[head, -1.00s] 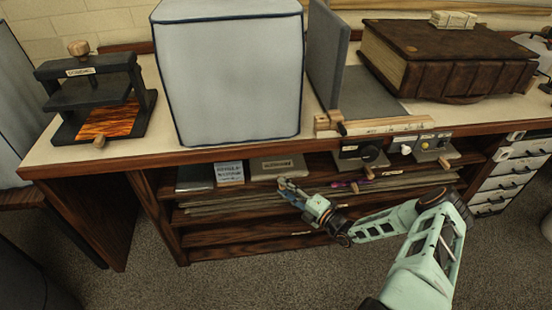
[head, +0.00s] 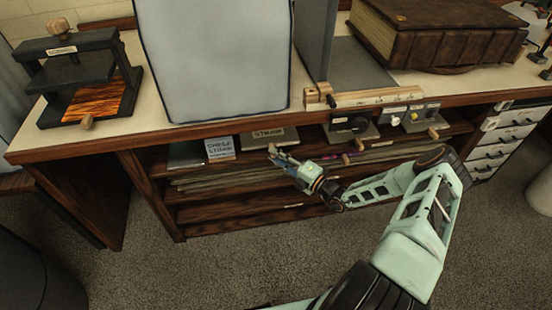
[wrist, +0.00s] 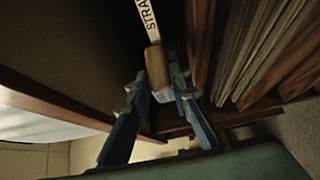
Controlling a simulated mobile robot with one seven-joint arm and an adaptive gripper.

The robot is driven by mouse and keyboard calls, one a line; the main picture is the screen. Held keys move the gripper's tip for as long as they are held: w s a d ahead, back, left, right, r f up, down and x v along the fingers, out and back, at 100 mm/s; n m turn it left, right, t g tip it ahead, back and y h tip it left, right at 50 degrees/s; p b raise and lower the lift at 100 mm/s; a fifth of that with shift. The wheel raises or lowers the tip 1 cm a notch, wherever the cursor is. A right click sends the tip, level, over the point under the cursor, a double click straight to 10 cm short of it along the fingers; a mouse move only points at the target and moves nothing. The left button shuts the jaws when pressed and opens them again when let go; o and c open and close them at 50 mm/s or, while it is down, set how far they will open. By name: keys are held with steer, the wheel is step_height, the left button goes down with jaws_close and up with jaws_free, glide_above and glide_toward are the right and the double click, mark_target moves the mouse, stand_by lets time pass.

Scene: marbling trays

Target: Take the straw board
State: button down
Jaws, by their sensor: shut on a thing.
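The straw board (head: 285,141) is a flat grey-brown slab with a pale label, lying on the upper shelf under the bench in the head view. In the wrist view its white label strip (wrist: 149,22) shows the letters "STRA", and a wooden tab (wrist: 157,68) is at its near end. My gripper (head: 273,151) is at the board's front edge. In the wrist view my gripper (wrist: 160,80) has its blue fingers on both sides of the tab, shut on it. Most of the board is dark or out of frame in the wrist view.
A small labelled box (head: 220,148) stands left of the board. Switch boxes with wooden knobs (head: 352,127) are to its right. Thin sheets (head: 215,182) fill the shelf below. The bench top (head: 150,120) overhangs the shelf. Open carpet (head: 200,265) lies in front.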

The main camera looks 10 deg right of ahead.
steer(key=s+d+r+p, duration=0.2)
steer(key=s+d+r, duration=0.2)
steer(key=s+r, duration=0.5)
steer(key=s, duration=0.4)
steer(key=shift+s+r+p, duration=0.2)
steer(key=shift+r+p, duration=0.15)
steer(key=shift+p, duration=0.05)
